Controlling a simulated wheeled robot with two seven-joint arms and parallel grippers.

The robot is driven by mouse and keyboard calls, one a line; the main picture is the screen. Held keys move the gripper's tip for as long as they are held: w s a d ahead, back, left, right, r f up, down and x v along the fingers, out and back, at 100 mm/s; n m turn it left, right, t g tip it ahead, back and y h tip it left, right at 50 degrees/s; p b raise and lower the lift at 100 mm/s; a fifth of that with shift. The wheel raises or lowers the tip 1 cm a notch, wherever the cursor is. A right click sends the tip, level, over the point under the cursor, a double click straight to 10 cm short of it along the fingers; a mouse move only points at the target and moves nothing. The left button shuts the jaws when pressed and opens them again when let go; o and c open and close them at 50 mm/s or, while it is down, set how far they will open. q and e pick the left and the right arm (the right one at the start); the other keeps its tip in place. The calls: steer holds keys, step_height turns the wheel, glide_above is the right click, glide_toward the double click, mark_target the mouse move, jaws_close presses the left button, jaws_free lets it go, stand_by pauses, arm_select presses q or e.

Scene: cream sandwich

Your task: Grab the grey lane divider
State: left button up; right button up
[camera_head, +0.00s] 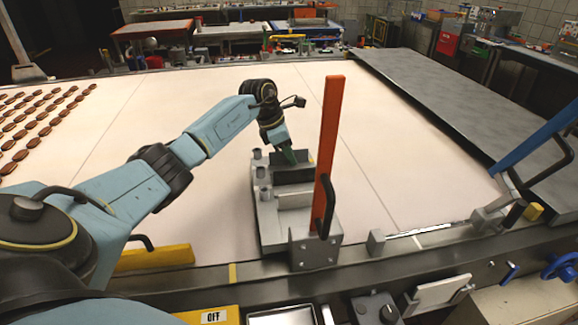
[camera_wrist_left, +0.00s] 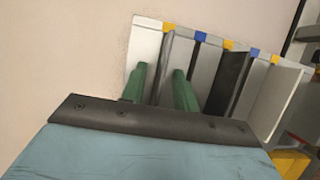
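A metal holder (camera_head: 270,225) with upright plates stands on the pale belt at the middle, beside a red-orange lever. In the left wrist view it shows several grey and dark plates with yellow and blue tabs along the top. A grey lane divider (camera_wrist_left: 164,60) with a yellow tab stands at the left of the row. My left gripper (camera_head: 287,158) is down at the far end of the holder. In the left wrist view its two green fingers (camera_wrist_left: 160,90) are apart, with the grey divider's edge between them. Contact is hard to tell. My right gripper is not in view.
The red-orange lever (camera_head: 328,150) with a black handle rises close to the right of my left gripper. Rows of brown biscuits (camera_head: 35,120) lie at the left. A grey metal plate (camera_head: 450,105) borders the belt at right. Belt areas around the holder are clear.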

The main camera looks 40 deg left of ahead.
arm_select(q)
steer(key=shift+f, duration=0.2)
stand_by(0.3)
jaws_close()
